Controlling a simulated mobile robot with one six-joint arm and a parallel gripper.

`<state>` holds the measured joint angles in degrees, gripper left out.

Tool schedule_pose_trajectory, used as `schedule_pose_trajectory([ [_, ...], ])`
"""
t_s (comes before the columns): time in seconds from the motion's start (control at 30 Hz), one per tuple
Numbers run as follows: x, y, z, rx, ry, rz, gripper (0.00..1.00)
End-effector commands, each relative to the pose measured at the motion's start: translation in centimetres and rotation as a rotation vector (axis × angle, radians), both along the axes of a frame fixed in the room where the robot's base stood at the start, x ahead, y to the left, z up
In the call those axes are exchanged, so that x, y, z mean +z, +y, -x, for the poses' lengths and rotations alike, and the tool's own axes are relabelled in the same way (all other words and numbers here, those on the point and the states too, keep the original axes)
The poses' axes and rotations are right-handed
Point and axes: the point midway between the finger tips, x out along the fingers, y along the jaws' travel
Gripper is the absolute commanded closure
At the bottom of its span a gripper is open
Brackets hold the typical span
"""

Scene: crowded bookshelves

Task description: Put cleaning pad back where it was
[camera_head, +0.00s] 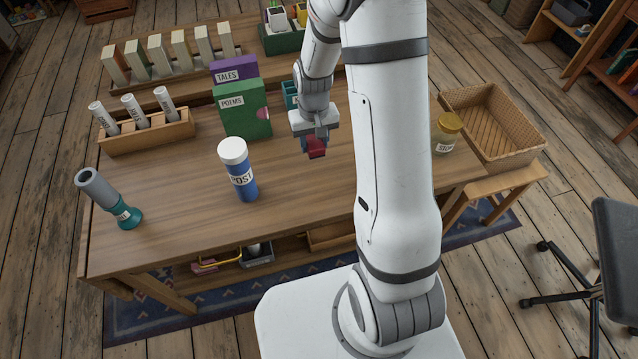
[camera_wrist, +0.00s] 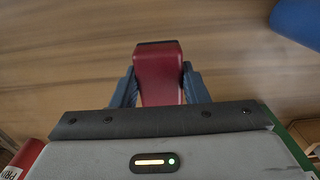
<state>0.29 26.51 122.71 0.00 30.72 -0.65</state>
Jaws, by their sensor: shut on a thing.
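The cleaning pad, a small dark red block (camera_head: 317,147), is held in my gripper (camera_head: 315,143) above the middle of the wooden table (camera_head: 290,200). In the wrist view the red pad (camera_wrist: 159,75) sits between the two dark fingers of my gripper (camera_wrist: 158,88), with a dark strip along its far edge. The fingers are shut on its sides. Bare wood shows beneath it, and the pad looks apart from the tabletop. I cannot tell its exact height.
A blue POST bottle (camera_head: 240,172) stands left of my gripper. The green POEMS box (camera_head: 243,110) and purple TALES box (camera_head: 235,69) stand behind it. A teal holder (camera_head: 127,216), a rack of white tubes (camera_head: 150,134), a jar (camera_head: 446,134) and a wicker basket (camera_head: 535,140) stand around.

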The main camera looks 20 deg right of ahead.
Motion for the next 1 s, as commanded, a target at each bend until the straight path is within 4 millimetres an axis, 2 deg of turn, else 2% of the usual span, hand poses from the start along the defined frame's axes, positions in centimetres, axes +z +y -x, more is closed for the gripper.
schedule_pose_trajectory([
  [0.2,1.5,-0.1,3.6,-0.002,-0.004,0.0,0.81],
  [0.37,2.0,-0.1,5.1,-0.003,-0.001,0.0,0.81],
  [0.63,-2.4,-0.2,5.4,-0.003,0.005,0.0,0.81],
  [0.87,-4.3,-0.2,5.4,-0.004,0.001,0.0,0.81],
  [1.0,-6.3,-0.2,5.4,-0.004,0.004,0.0,0.81],
])
